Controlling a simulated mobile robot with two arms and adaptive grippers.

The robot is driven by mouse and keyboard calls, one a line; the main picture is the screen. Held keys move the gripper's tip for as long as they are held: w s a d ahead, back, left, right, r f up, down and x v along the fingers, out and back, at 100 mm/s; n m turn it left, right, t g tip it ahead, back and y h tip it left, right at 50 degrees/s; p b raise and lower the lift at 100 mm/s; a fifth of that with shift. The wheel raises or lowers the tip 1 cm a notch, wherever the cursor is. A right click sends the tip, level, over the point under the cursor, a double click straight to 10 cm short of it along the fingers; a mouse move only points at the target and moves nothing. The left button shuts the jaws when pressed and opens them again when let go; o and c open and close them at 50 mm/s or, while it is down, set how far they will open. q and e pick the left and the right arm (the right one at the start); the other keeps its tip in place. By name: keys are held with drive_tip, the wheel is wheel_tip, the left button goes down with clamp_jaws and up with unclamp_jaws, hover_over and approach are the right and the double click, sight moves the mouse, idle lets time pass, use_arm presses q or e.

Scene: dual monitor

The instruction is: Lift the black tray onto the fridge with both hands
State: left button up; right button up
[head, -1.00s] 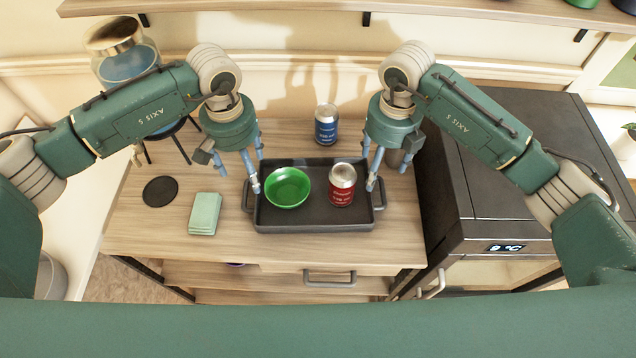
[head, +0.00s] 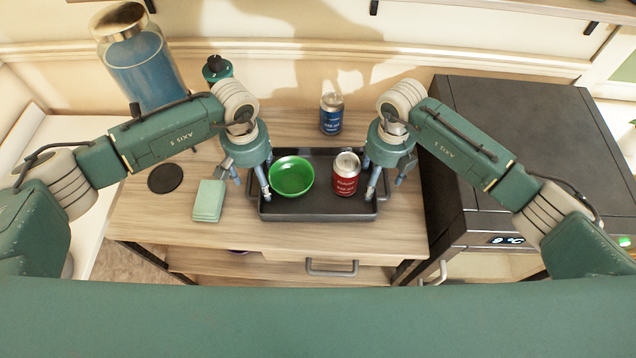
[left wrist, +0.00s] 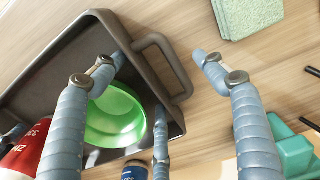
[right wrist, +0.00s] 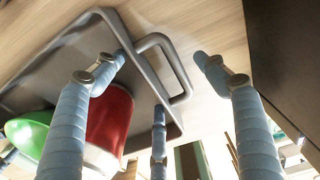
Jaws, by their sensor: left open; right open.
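The black tray (head: 310,212) lies on the wooden cabinet top with a green bowl (head: 291,177) and a red can (head: 346,174) in it. My left gripper (head: 254,190) is open at the tray's left end. In the left wrist view its fingers (left wrist: 165,65) are spread on either side of the tray's handle (left wrist: 172,62). My right gripper (head: 383,190) is open at the right end, and in the right wrist view its fingers (right wrist: 165,65) are spread on either side of the other handle (right wrist: 172,65). The black fridge (head: 520,130) stands to the right, its top clear.
A blue can (head: 331,113) stands behind the tray. A black disc (head: 165,178) and a folded green cloth (head: 208,201) lie to the left. A large blue jar (head: 145,70) stands at the back left. A shelf (head: 480,6) runs above.

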use_arm(q)
drive_tip(key=shift+f, duration=0.45)
use_arm(e)
drive_tip(key=shift+f, duration=0.55)
use_arm(q)
drive_tip(key=c, duration=1.6)
use_arm(e)
drive_tip(key=c, duration=1.6)
use_arm(q)
drive_tip(key=shift+c, duration=0.3)
use_arm(e)
drive_tip(key=shift+c, duration=0.3)
use_arm(q)
drive_tip(key=shift+r, duration=0.1)
use_arm(e)
drive_tip(key=shift+r, duration=0.15)
